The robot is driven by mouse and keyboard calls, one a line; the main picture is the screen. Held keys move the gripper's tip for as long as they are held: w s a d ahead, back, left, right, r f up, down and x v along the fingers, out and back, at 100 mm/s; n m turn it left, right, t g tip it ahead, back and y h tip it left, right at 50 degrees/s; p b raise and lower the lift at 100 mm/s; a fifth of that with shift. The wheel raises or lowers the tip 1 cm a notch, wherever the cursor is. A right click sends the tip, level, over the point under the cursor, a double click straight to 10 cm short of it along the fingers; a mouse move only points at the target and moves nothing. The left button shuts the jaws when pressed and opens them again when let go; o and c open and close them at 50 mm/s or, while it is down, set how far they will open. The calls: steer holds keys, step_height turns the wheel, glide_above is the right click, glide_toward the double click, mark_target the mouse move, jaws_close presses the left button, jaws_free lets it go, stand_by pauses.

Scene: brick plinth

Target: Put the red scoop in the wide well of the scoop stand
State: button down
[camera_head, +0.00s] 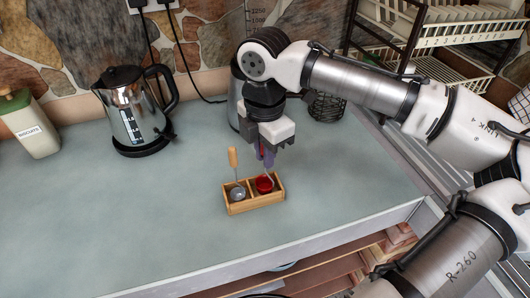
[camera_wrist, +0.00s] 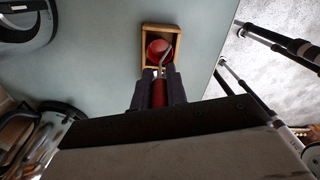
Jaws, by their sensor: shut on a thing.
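The scoop stand (camera_head: 257,202) is a small wooden box with two wells on the counter. A grey metal scoop (camera_head: 238,193) with a wooden handle sits in its left well. The red scoop (camera_head: 264,185) has its bowl at the right well, which looks the wider one. My gripper (camera_head: 265,157) is above that well, shut on the red scoop's handle. In the wrist view the red bowl (camera_wrist: 159,48) lies within the outline of the stand's wooden rim (camera_wrist: 143,45), and the red handle runs between my fingers. I cannot tell whether the bowl touches the well floor.
A steel kettle (camera_head: 126,112) stands at the back left, with a biscuit jar (camera_head: 32,127) further left. A dark wire holder (camera_head: 326,107) and a dish rack (camera_head: 440,30) are behind at the right. The counter's front edge (camera_head: 310,238) is close; the counter left of the stand is clear.

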steer(key=shift+f, duration=0.55)
steer(key=c, duration=1.4)
jaws_free()
step_height(320, 180, up, 12)
steer(key=shift+r+b, duration=0.15)
steer(key=shift+b, duration=0.7)
